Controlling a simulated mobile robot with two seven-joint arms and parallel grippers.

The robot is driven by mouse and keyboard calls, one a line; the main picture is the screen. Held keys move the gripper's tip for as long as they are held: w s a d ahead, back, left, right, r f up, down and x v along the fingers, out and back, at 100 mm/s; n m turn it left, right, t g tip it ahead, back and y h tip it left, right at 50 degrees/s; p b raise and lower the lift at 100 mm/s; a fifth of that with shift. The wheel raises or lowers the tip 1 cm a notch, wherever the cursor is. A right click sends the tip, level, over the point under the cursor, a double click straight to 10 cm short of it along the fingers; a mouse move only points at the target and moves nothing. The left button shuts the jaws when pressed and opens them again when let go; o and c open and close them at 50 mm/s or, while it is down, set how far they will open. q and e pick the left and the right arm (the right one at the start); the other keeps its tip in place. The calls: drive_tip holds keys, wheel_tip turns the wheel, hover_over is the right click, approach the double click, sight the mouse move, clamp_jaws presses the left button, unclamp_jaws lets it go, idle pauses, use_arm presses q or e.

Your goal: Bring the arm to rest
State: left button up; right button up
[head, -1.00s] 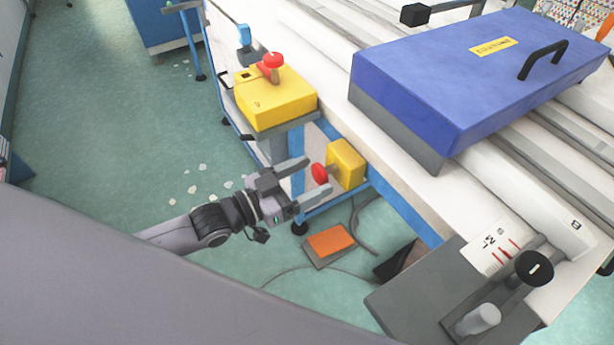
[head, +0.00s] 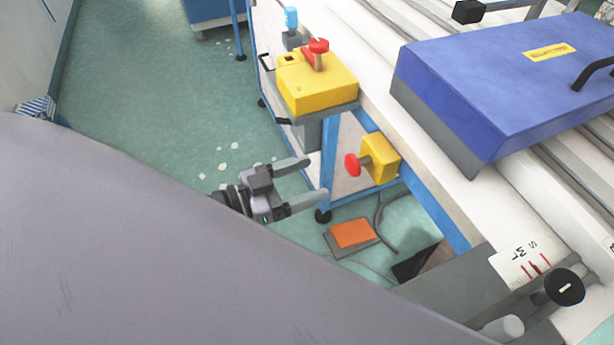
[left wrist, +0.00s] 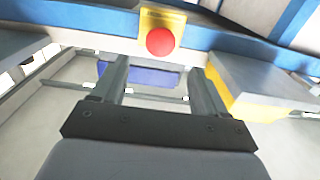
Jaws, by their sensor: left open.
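My left gripper (head: 308,181) is open and empty in the head view, with its fingers pointing right toward the machine's side. Most of its arm is hidden behind my grey body at the lower left. A red button (head: 353,165) on a yellow box (head: 381,158) lies to the right of the fingertips, apart from them. In the left wrist view the red button (left wrist: 160,41) shows ahead, beyond and between the two open fingers (left wrist: 160,85). My right gripper is in neither view.
A yellow box with a red knob (head: 317,92) stands on a bracket above. A blue cover (head: 500,90) lies on the white machine bed. An orange pedal (head: 353,233) and cables are on the green floor. A black knob (head: 565,287) is at lower right. Floor at left is open.

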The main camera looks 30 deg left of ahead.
use_arm(q)
drive_tip(key=shift+d, duration=0.1)
drive_tip(key=s+f+n+g+y+p, duration=0.3)
drive_tip(key=s+f+n+y+p, duration=0.2)
drive_tip(key=s, duration=0.5)
wheel_tip(320, 180, down, 3)
drive_tip(key=y+p, duration=0.2)
drive_tip(key=y, duration=0.1)
drive_tip(key=shift+a+f+g+y, duration=0.2)
drive_tip(key=shift+a+g+y, duration=0.2)
idle(2.3)
